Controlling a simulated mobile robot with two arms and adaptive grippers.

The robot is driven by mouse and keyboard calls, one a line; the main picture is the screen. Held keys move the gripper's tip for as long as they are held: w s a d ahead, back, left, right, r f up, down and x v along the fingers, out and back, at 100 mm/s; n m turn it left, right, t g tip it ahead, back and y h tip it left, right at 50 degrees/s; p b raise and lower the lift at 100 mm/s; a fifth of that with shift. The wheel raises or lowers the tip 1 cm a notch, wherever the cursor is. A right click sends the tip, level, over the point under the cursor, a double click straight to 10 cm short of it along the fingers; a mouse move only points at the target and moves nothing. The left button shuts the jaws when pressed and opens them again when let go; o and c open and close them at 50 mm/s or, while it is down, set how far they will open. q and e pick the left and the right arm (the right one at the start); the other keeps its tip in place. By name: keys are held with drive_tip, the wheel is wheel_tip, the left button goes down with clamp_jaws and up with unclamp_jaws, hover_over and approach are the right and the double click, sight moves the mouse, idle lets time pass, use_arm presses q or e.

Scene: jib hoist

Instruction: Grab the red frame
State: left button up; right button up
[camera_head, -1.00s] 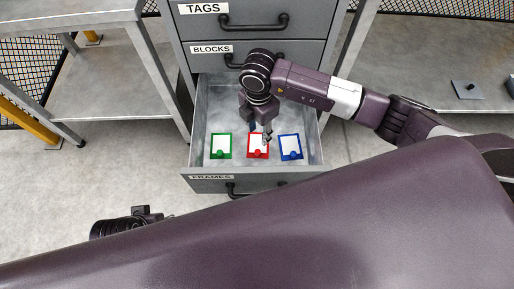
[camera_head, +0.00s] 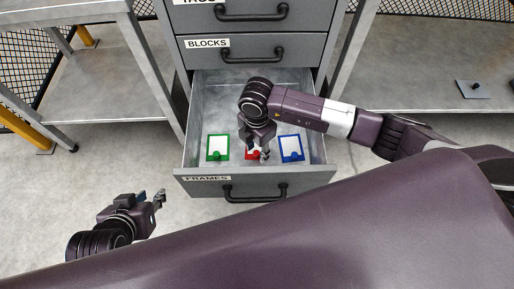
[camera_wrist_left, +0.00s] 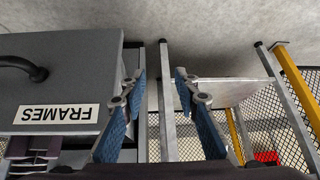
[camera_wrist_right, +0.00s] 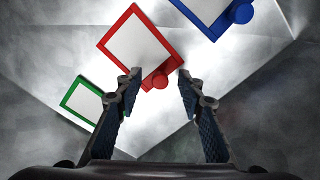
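The red frame (camera_wrist_right: 133,38), a red-bordered white plate with a round red knob (camera_wrist_right: 157,80), lies flat in the open drawer (camera_head: 190,160) labelled FRAMES. In the head view the red frame (camera_head: 252,155) is partly hidden by my right gripper (camera_head: 256,154), which points down over it. In the right wrist view my right gripper (camera_wrist_right: 156,75) is open, with the red knob between or just beyond its fingertips; contact cannot be told. My left gripper (camera_head: 150,198) is outside the drawer at the lower left; its fingers are apart and empty in the left wrist view (camera_wrist_left: 160,75).
A green frame (camera_head: 217,148) lies left of the red one and a blue frame (camera_head: 291,148) right of it, both close by. The drawer walls surround them. The BLOCKS drawer (camera_head: 250,48) above is shut. Metal tables (camera_head: 90,80) stand on both sides.

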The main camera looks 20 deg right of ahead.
drive_tip(key=shift+f, duration=0.6)
clamp_jaws()
use_arm(q)
drive_tip(key=shift+w+d+r+t, duration=0.2)
drive_tip(key=shift+w+r, duration=0.1)
drive_tip(key=shift+w, duration=0.2)
drive_tip(key=shift+w+d+r+t, duration=0.1)
drive_tip(key=shift+w+r+t, duration=0.15)
drive_tip(key=shift+w, duration=0.2)
drive_tip(key=shift+s, duration=0.1)
use_arm(e)
drive_tip(key=shift+r, duration=0.15)
